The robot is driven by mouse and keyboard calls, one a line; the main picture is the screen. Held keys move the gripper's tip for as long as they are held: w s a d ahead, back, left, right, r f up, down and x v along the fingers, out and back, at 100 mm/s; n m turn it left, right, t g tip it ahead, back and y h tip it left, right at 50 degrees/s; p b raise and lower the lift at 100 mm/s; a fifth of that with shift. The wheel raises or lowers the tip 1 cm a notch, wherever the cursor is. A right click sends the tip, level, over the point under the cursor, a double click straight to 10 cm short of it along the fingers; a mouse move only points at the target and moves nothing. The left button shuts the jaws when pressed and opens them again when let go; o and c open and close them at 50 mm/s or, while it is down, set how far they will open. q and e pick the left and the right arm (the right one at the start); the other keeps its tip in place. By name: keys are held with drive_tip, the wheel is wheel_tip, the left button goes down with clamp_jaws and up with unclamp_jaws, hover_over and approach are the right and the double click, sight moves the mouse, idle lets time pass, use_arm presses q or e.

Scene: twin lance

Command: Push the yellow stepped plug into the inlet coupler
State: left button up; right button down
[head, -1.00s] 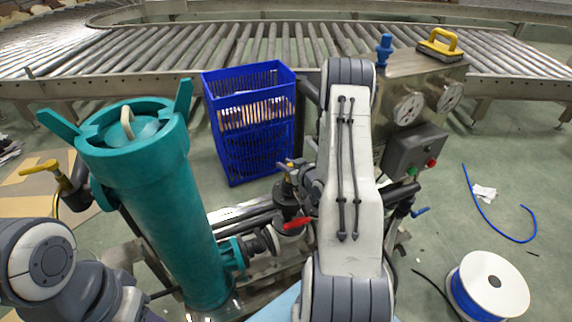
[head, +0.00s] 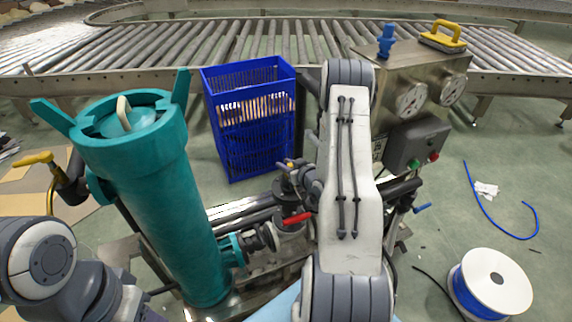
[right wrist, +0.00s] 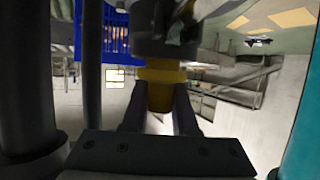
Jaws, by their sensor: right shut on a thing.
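The yellow stepped plug (right wrist: 160,88) is in the right wrist view, between the two dark fingers of my right gripper (right wrist: 158,108), which is shut on it. A dark round fitting (right wrist: 168,42), which looks like the inlet coupler, is right beyond the plug's far end. I cannot tell whether the plug is inside it or only against it. In the head view my right gripper (head: 308,180) is small and partly hidden by my arm, beside dark pipe fittings with a red lever (head: 297,218). My left arm shows at the lower left, its gripper out of frame.
A teal filter vessel (head: 165,180) stands left of the fittings. A blue crate (head: 250,125) is behind. A steel cabinet with gauges (head: 412,98) and a grey button box (head: 412,145) stand right. A cable spool (head: 492,282) lies on the floor at right.

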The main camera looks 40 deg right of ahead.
drive_tip(key=shift+f, duration=0.4)
drive_tip(key=c, duration=0.6)
unclamp_jaws()
drive_tip(key=v, duration=1)
drive_tip(key=shift+s+p, duration=0.25)
drive_tip(key=shift+p, duration=0.05)
drive_tip(key=shift+r, duration=0.15)
